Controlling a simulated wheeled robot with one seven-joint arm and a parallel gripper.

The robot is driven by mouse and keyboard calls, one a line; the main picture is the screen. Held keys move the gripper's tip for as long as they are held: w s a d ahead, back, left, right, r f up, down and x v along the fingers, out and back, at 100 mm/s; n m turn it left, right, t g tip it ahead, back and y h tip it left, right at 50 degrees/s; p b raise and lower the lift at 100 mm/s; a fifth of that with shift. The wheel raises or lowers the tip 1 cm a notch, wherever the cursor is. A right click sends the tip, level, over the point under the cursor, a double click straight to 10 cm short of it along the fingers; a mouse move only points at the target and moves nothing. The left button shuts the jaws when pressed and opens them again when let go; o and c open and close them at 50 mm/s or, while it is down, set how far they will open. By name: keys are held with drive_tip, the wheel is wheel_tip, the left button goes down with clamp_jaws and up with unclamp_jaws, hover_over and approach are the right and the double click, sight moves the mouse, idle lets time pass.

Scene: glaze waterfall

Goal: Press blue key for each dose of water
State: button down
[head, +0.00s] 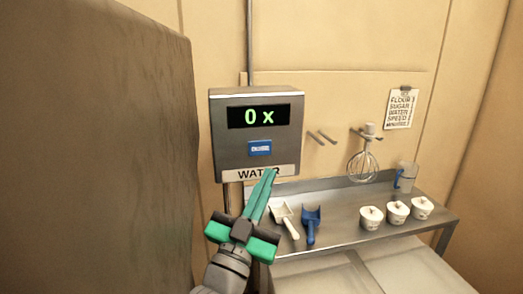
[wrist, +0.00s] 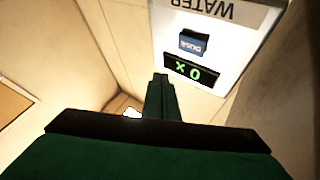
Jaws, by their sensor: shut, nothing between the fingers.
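The grey water dispenser box (head: 228,150) hangs on the wall, with a "WATER" label along its bottom. Its dark display (head: 259,116) reads "0 x" in green. The blue key (head: 260,148) sits below the display. My gripper (head: 270,173) is shut and empty, its green fingers pointing up just below the key, over the label in the head view. In the wrist view the box appears upside down, with the blue key (wrist: 194,42) and the display (wrist: 191,71) beyond the shut fingertips (wrist: 161,77). The fingertips look apart from the key.
A steel shelf (head: 340,222) stands at the right, holding a white scoop (head: 286,220), a blue scoop (head: 311,222), several white pots (head: 397,211) and a clear jug (head: 406,176). A whisk (head: 363,162) hangs above. A large dark panel (head: 95,150) fills the left.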

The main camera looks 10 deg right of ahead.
drive_tip(key=shift+s+d+r+m+h, duration=0.15)
drive_tip(key=shift+d+r+m+h, duration=0.2)
drive_tip(key=shift+r, duration=0.2)
approach(260, 148)
drive_tip(key=shift+w+d+r, duration=0.95)
drive_tip(key=shift+d+r, duration=0.9)
drive_tip(key=shift+d, duration=0.2)
drive_tip(key=shift+w, duration=0.1)
drive_tip(key=shift+w+d, duration=0.1)
drive_tip(key=shift+w, duration=0.05)
drive_tip(key=shift+d, duration=0.2)
drive_tip(key=shift+a, duration=0.3)
